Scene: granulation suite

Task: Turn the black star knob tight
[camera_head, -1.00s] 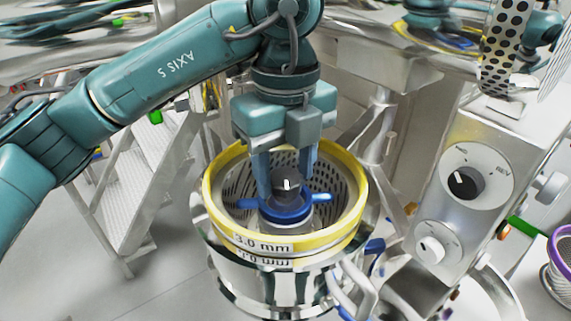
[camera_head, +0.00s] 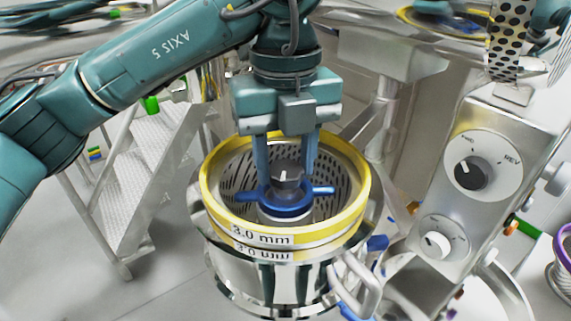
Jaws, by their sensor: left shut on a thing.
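The black star knob (camera_head: 290,180) is dark with a white mark on top. It sits on a blue hub (camera_head: 288,202) with side arms, in the middle of a perforated basket (camera_head: 238,172). My left gripper (camera_head: 287,172) comes down from above into the basket. Its two blue-grey fingers stand on either side of the knob and are shut on it. The fingers hide parts of the knob's sides, so the exact contact cannot be seen. My right gripper is not in view.
A yellow ring (camera_head: 212,205), labelled 3.0 mm, rims the basket around my fingers. A control box (camera_head: 487,130) with two dials stands to the right. Metal steps (camera_head: 137,165) stand to the left, with open floor in front of them.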

